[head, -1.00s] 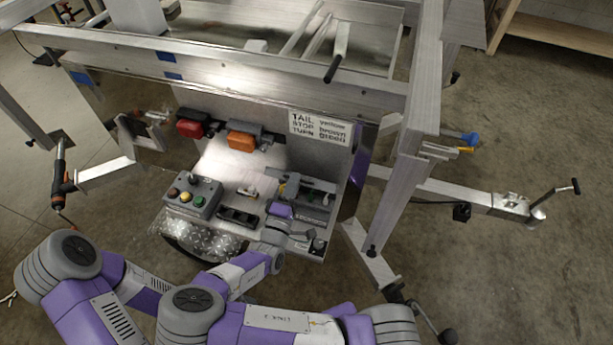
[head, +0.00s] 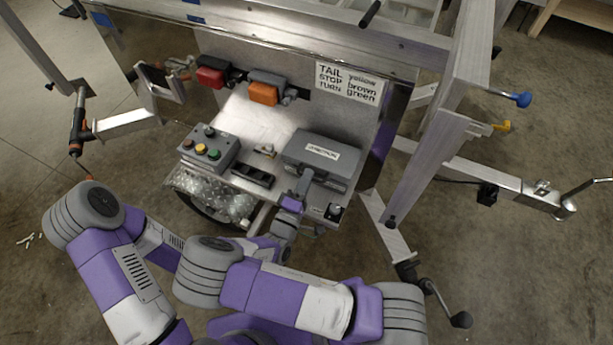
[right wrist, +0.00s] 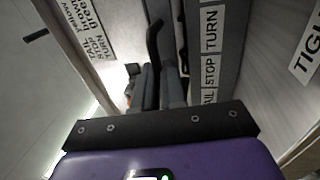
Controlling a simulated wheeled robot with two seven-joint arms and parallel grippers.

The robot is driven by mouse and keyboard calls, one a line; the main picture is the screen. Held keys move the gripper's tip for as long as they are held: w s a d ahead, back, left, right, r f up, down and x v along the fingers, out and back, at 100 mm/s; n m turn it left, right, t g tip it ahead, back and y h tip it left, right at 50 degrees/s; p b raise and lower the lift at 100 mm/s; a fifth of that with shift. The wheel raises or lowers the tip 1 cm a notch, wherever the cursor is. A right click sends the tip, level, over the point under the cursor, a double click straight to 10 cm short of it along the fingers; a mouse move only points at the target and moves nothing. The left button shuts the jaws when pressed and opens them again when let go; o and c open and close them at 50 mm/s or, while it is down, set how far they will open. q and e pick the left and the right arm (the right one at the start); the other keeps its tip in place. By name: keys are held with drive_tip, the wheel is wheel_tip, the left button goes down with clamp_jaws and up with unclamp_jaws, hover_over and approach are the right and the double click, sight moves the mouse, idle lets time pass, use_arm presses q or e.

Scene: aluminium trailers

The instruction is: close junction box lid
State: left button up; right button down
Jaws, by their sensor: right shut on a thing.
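The grey junction box (head: 345,183) stands on the right part of the metal shelf. Its lid (head: 312,148), with a white label, is lowered over it, hiding the inside in the head view. I cannot tell whether it is fully seated. My right gripper (head: 303,182) is at the box's front left edge, shut on the lid. In the right wrist view my right gripper (right wrist: 160,88) has its fingers close together, with a grey panel bearing a TURN and STOP label (right wrist: 210,50) to their right. The left arm (head: 85,215) shows at the left; its gripper is not visible.
A control box (head: 208,150) with coloured buttons and a black switch strip (head: 252,173) stand left of the junction box. Red (head: 213,72) and orange (head: 264,93) lamps and a wiring sign (head: 349,83) are behind. A trailer post (head: 425,165) rises at the right.

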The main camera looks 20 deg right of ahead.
drive_tip(key=shift+w+d+f, duration=0.15)
drive_tip(key=shift+d+f, duration=0.05)
drive_tip(key=shift+f, duration=0.1)
idle(0.4)
drive_tip(key=c, duration=1.2)
unclamp_jaws()
drive_tip(key=shift+w+d+f, duration=0.1)
drive_tip(key=shift+f, duration=0.05)
drive_tip(key=b+v, duration=0.1)
drive_tip(key=v, duration=0.6)
drive_tip(key=shift+s+a, duration=0.25)
drive_tip(key=shift+a, duration=0.05)
